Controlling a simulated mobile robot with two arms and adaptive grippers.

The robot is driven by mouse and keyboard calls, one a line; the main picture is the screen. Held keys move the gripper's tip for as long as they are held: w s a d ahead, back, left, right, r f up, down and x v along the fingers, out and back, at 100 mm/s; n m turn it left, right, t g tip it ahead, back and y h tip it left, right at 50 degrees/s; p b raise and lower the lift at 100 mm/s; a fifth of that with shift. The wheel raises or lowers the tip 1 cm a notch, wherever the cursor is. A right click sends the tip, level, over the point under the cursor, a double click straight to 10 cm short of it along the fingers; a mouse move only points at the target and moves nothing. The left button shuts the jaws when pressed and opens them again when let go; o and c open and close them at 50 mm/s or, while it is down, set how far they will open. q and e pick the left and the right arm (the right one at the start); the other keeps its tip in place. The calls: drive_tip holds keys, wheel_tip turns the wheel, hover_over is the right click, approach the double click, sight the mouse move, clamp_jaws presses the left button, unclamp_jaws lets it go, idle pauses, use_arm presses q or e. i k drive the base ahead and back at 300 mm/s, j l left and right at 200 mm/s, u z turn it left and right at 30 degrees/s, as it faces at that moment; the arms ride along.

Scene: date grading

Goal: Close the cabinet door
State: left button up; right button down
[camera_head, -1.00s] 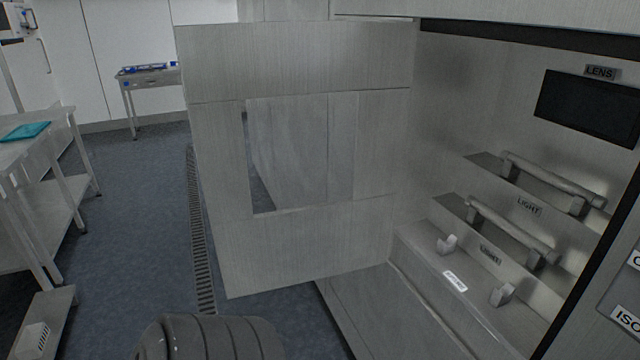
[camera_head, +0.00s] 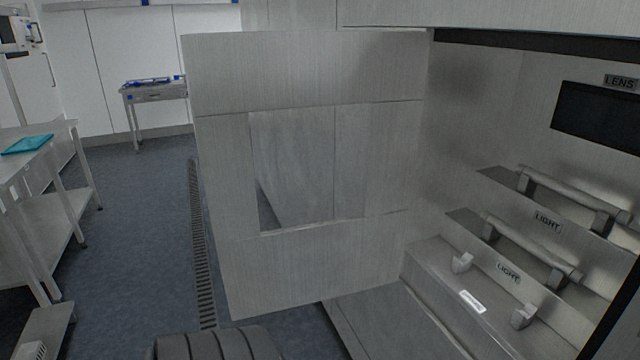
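The cabinet door (camera_head: 310,75) is a grey brushed-metal panel with a rectangular window opening (camera_head: 297,170). It stands open in the middle of the head view, its right edge beside the cabinet opening. The cabinet (camera_head: 462,120) is to the right, with its stepped interior exposed. Inside are bars on steps labelled LIGHT (camera_head: 547,222) and a dark panel under a LENS label (camera_head: 620,82). Neither gripper is in view. A dark ribbed part of mine shows at the bottom edge, left of centre, below the door.
A white table (camera_head: 70,150) with a teal item (camera_head: 27,144) stands at the left. A small metal table (camera_head: 155,93) stands at the back against white wall panels. A floor drain grate (camera_head: 201,245) runs along the door's left side. Blue floor (camera_head: 135,220) between is clear.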

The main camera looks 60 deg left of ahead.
sight(229, 75)
drive_tip(key=j+z, duration=0.1)
drive_tip(key=j, duration=0.4)
drive_tip(key=k+j, duration=0.15)
drive_tip(key=j, duration=0.35)
drive_tip(key=j+z, duration=0.15)
drive_tip(key=j, duration=0.35)
drive_tip(key=k+j, duration=0.15)
drive_tip(key=j, duration=0.3)
drive_tip(key=k+j+z, duration=0.15)
drive_tip(key=j, duration=0.35)
drive_tip(key=k+j, duration=0.1)
drive_tip(key=j, duration=0.4)
drive_tip(key=k+j+z, duration=0.15)
drive_tip(key=j, duration=0.3)
drive_tip(key=k+j, duration=0.1)
drive_tip(key=j, duration=0.35)
drive_tip(key=j+z, duration=0.05)
